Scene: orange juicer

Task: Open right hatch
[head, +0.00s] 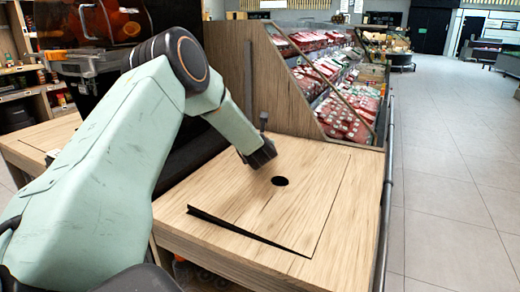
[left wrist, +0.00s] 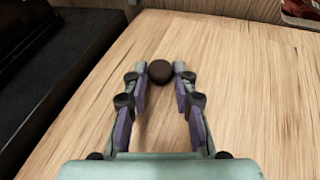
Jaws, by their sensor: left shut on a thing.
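My left gripper (head: 262,152) is low over the panel, behind and left of the hole. In the left wrist view its fingers (left wrist: 160,72) close around a dark round piece (left wrist: 160,69), which looks like a knob. The exact contact is hidden in the head view. My right gripper is not in view.
An upright wooden panel (head: 228,75) stands behind the counter, with a display of red packages (head: 340,110) to its right. A black machine (head: 90,25) is at the back left. A dark rail runs along the counter's right side. The tiled floor (head: 450,180) beyond is clear.

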